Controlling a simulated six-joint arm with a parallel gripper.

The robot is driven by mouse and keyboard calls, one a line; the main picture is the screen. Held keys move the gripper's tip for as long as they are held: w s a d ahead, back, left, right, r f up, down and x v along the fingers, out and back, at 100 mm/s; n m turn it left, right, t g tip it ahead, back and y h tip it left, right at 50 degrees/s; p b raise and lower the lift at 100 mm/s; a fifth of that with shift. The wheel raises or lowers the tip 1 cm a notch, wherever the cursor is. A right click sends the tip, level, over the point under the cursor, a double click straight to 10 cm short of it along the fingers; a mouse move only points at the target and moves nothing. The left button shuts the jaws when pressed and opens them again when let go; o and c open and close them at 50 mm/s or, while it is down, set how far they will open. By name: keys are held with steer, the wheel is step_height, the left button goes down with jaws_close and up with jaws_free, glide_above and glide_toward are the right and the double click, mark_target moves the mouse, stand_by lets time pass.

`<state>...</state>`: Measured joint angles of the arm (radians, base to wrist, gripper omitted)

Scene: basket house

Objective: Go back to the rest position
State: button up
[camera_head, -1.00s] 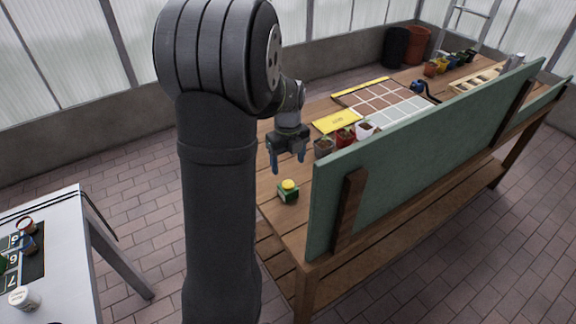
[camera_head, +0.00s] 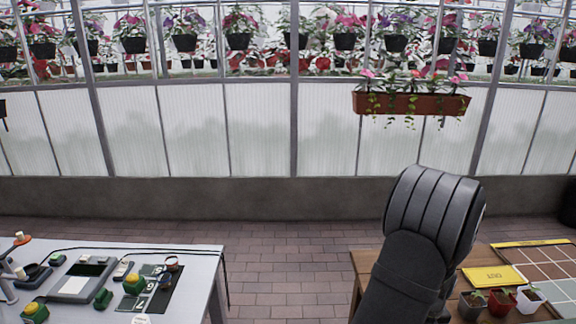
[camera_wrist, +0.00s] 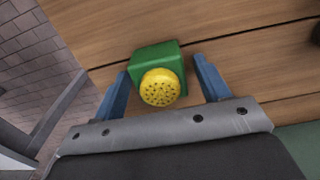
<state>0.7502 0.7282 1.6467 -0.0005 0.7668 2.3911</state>
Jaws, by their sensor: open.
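My gripper (camera_wrist: 162,92) is open in the wrist view, its two blue fingers apart. A green block with a round yellow dotted top (camera_wrist: 160,87) stands on the wooden bench (camera_wrist: 255,65), beyond and between the fingertips as seen from the wrist. I cannot tell the exact gap between fingers and block. In the head view my arm hides the gripper and that block.
Potted plants (camera_head: 501,301), a yellow sign (camera_head: 492,278) and a tile grid (camera_head: 545,268) sit on the bench. Floor between is clear.

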steer(key=shift+r, duration=1.3)
steer(key=shift+f, duration=0.1)
